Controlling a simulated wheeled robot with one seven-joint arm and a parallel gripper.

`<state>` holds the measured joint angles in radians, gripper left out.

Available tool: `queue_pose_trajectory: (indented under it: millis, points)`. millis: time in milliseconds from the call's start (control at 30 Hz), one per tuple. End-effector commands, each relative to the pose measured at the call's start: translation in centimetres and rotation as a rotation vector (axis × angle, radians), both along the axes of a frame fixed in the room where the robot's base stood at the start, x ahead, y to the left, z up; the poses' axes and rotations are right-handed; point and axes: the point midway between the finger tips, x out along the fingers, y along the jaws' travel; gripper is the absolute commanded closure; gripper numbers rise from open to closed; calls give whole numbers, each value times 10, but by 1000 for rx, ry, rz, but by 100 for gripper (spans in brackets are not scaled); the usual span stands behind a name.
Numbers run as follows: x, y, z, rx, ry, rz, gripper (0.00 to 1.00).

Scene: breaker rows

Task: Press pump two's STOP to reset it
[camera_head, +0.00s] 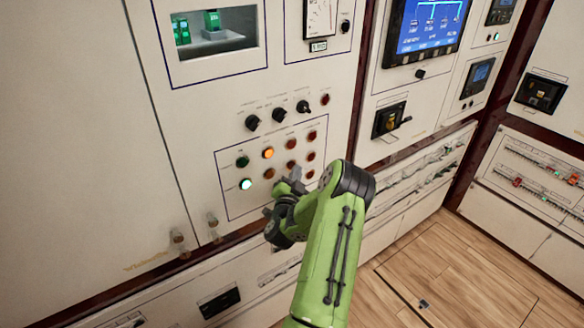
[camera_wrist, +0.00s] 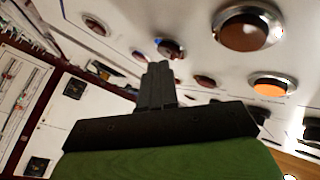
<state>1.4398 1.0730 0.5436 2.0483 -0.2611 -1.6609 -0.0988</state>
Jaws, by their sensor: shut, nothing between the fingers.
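The framed button panel (camera_head: 225,208) in the head view holds columns of green, orange and red buttons. Its labels are too small to read, so I cannot tell which button is pump two's STOP. On the right are red buttons, an upper one (camera_head: 312,135) and a middle one (camera_head: 311,156). A lower one is partly beside my gripper (camera_head: 294,180). In the wrist view my gripper (camera_wrist: 158,70) is shut and empty, its tips close to the panel near a dark red button (camera_wrist: 170,48). Contact cannot be told.
Several black knobs (camera_head: 279,115) sit above. A rotary handle (camera_head: 390,121) projects to the right. Wooden floor (camera_head: 450,265) is clear at lower right.

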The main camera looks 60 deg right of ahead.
Motion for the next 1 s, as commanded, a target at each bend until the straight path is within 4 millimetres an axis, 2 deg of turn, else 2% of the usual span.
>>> queue_pose_trajectory:
  millis: [133,433,833,1000]
  points:
    - [-7,3,-1,0,0,-1,100]
    - [-9,4,-1,0,0,-1,100]
    - [-44,22,-4,-2,1,0,100]
    - [-52,26,-3,1,0,-2,100]
